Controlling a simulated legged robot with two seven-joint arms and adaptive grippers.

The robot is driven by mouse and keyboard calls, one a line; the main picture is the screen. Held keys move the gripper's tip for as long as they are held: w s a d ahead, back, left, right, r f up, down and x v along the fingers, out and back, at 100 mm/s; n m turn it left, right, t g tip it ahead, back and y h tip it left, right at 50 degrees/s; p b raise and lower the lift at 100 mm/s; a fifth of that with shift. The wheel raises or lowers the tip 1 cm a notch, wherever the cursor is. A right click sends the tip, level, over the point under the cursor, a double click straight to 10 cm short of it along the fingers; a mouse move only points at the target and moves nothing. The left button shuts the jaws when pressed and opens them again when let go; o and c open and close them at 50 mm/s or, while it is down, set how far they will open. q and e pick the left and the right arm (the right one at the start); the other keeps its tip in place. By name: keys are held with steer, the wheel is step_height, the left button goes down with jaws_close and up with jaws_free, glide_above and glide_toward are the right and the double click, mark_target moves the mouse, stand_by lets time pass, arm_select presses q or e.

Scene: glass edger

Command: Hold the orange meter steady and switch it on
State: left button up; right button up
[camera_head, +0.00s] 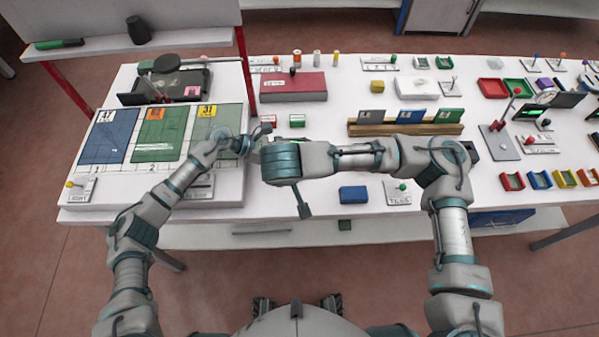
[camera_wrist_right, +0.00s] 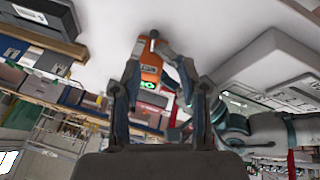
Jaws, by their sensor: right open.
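The orange meter (camera_wrist_right: 150,62) shows in the right wrist view, with a dark knob at its top end and a bright green patch (camera_wrist_right: 148,85) lower on its face. My right gripper (camera_wrist_right: 158,76) is open, with its fingers to either side of the meter in that view; whether they touch it I cannot tell. In the head view my right wrist hides the meter. My left gripper (camera_head: 258,133) is close to the right hand, at the right edge of the board with coloured panels; its fingers are too small to tell their state.
The panel board (camera_head: 118,172) lies below the left arm. A blue block (camera_head: 354,193) lies near the table's front edge. Several small trays fill the right side.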

steer(key=x, duration=1.1)
steer(key=shift+w+d, duration=0.4)
steer(key=shift+w, duration=0.1)
jaws_close()
